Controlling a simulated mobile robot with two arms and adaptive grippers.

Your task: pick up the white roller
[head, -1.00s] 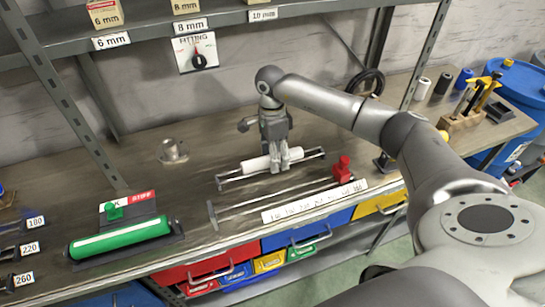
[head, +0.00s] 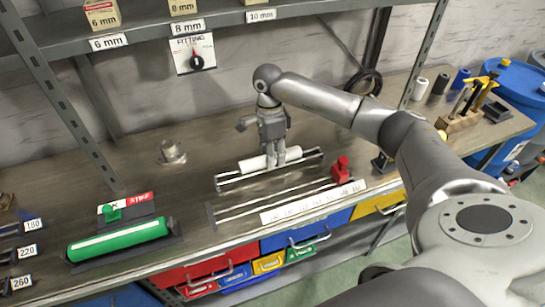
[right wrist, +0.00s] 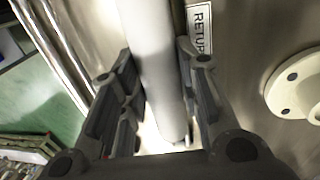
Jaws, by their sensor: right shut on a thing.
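The white roller (head: 254,164) lies along the rear rails (head: 228,181) of a rack on the workbench, in the middle of the head view. My right gripper (head: 275,163) comes down from above and is shut on the roller near its right part. In the right wrist view the white roller (right wrist: 152,60) runs between the two dark fingers (right wrist: 160,105), one on each side of it. I cannot tell whether the roller is clear of the rails. My left gripper is not in view.
A green roller (head: 118,241) lies in a holder at the left. A red clamp (head: 341,168) stands at the right of the rails, and a metal flange (head: 172,152) stands behind to the left. Shelving (head: 215,32) overhangs the back. Black and blue rollers stand at the back right.

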